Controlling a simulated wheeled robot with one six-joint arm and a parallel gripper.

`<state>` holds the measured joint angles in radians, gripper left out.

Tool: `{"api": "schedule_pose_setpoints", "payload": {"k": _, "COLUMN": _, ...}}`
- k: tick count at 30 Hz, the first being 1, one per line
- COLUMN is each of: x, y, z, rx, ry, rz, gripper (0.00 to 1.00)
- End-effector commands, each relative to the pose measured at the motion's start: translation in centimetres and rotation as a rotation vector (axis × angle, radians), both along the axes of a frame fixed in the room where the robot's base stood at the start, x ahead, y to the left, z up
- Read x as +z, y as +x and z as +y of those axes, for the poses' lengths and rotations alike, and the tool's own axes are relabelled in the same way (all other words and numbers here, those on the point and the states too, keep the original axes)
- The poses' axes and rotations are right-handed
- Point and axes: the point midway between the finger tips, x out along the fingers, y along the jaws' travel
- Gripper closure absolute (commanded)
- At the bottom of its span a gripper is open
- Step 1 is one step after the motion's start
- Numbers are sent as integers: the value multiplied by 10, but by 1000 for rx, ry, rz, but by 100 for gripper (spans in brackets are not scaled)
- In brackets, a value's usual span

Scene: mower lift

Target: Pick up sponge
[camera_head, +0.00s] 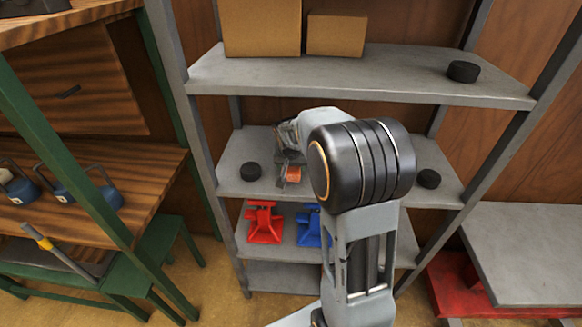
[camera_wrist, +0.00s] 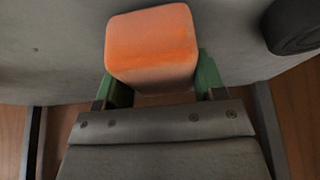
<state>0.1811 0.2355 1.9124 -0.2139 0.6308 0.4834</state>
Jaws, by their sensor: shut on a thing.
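The sponge is an orange block with rounded edges. In the wrist view the sponge (camera_wrist: 152,45) sits between the green fingers of my gripper (camera_wrist: 155,85), with a finger against each side. In the head view the orange sponge (camera_head: 293,174) shows small at my gripper (camera_head: 287,170), over the middle shelf of the grey rack. My arm hides part of that shelf and the gripper's far side. I cannot tell whether the sponge touches the shelf.
The upper shelf (camera_head: 350,80) holds cardboard boxes (camera_head: 262,27) and another puck (camera_head: 463,71). Red (camera_head: 265,223) and blue (camera_head: 309,228) stands are on the shelf below. Rack posts flank my arm.

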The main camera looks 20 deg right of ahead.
Motion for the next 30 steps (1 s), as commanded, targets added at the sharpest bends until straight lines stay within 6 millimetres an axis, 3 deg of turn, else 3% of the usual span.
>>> {"api": "schedule_pose_setpoints", "payload": {"k": 6, "x": 28, "y": 0, "z": 0, "rx": 0, "ry": -1, "rz": -3, "gripper": 60}}
{"api": "schedule_pose_setpoints", "payload": {"k": 21, "x": 24, "y": -109, "z": 62, "rx": 6, "ry": -1, "rz": -3, "gripper": 60}}
{"api": "schedule_pose_setpoints", "payload": {"k": 30, "x": 25, "y": -147, "z": 83, "rx": 3, "ry": -1, "rz": -1, "gripper": 60}}
